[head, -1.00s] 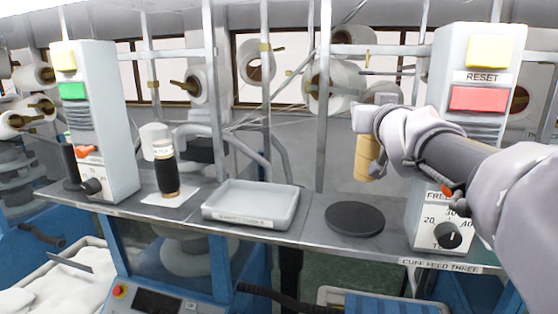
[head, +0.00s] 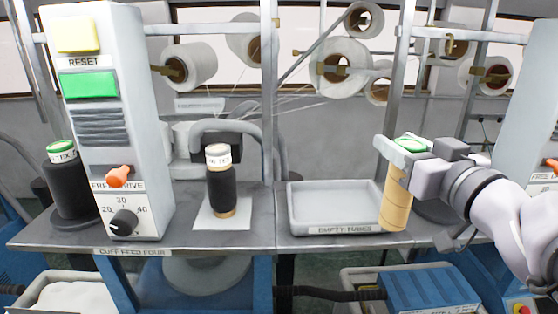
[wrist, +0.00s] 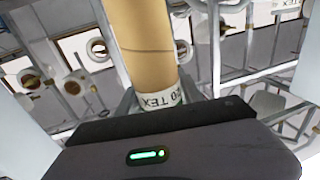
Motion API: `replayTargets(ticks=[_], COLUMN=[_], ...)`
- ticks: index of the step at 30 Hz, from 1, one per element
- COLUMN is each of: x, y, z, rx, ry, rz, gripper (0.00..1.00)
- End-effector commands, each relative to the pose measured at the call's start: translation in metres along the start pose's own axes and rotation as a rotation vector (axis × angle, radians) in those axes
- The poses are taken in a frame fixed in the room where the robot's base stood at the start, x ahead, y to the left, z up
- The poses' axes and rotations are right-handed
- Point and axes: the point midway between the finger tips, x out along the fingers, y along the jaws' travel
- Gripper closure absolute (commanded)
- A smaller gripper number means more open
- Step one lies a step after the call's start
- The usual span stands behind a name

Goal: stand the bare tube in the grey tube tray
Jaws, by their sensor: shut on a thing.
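The bare tube (head: 396,203) is tan cardboard with a lettered band that shows in the wrist view (wrist: 160,98). My gripper (head: 402,150) is shut on its upper end and holds it roughly upright, leaning slightly. The grey tube tray (head: 338,229), labelled for empty tubes, is on the shelf just left of the tube and looks empty. The tube's lower end overlaps the tray's right edge in the head view. I cannot tell whether it touches the tray or the shelf.
A black yarn cone (head: 222,190) stands on a white card left of the tray. Another dark cone (head: 68,185) is at far left by a control box (head: 105,110) with a green button. A dark round pad (head: 436,212) lies behind the tube. A shelf post rises behind the tube.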

Motion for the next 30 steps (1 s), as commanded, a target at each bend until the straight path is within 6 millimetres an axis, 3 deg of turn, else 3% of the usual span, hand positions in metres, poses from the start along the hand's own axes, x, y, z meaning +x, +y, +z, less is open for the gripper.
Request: replayTargets(ticks=[6, 12, 18, 22, 30], x=[0.065, 0.115, 0.143, 0.141, 0.140], y=[-0.028, -0.045, -0.055, -0.054, -0.053], z=[0.009, 0.013, 0.022, 0.047, 0.050], rx=[0.002, 0.000, 0.001, 0.000, -0.002], ry=[-0.002, -0.002, -0.004, -0.004, 0.000], rz=[-0.010, -0.006, -0.003, -0.001, 0.000], gripper=[1.00, 1.00, 1.00, 1.00, 1.00])
